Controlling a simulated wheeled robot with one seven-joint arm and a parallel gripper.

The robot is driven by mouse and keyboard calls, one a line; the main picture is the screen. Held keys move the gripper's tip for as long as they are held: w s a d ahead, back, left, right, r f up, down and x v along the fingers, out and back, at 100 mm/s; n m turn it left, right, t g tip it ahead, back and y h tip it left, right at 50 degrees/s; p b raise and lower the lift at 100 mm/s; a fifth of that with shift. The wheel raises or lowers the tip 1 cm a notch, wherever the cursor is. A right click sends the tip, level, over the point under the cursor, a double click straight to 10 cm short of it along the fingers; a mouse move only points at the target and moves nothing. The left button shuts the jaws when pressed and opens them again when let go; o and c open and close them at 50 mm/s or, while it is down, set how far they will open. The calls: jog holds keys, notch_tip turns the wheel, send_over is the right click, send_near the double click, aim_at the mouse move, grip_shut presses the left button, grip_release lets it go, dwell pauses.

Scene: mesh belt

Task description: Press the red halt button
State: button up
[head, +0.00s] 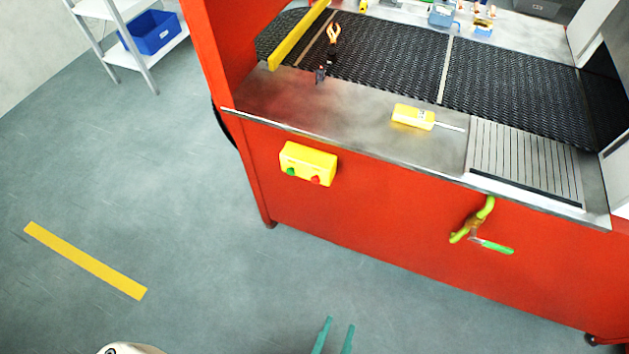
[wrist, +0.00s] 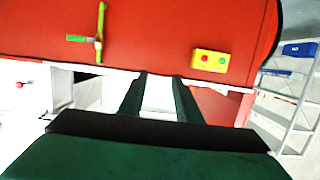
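The red halt button (head: 315,181) sits on the front of a yellow control box (head: 309,159), beside a green button (head: 291,171). The box is fixed to the red front panel of the machine, below its metal edge. In the wrist view the box (wrist: 211,60) appears the other way round, with the red button (wrist: 205,58) left of the green one. My gripper (head: 338,321) is at the bottom of the head view, well apart from the box. Its two teal fingers are spread with nothing between them. They also show in the wrist view (wrist: 160,76), left of and below the box.
A green-handled valve (head: 476,225) sticks out from the panel at the right. A shelf with a blue bin (head: 150,32) stands back left. The floor in front is clear.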

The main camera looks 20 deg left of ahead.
grip_shut()
dwell(1.5)
